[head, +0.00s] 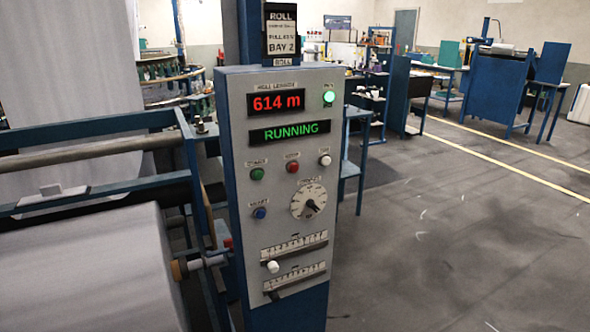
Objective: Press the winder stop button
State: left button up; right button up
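The winder control panel (235,120) stands at the centre of the head view on a blue post, its grey face toward me. A red button (292,168) sits in its upper button row, between a green button (257,174) and a white button (325,160). Their small labels are too blurred to read for certain. A blue button (260,213) sits below the green one. The displays read "614 m" (276,102) and "RUNNING" (290,132). A green lamp (329,97) is lit. Neither of my grippers is in view.
A round dial (309,200) and two sliders (294,247) lie below the buttons. A large fabric roll (90,270) and blue frame bars (85,145) stand close on the left. Open grey floor (450,230) lies right. Workbenches and blue cabinets (500,90) stand behind.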

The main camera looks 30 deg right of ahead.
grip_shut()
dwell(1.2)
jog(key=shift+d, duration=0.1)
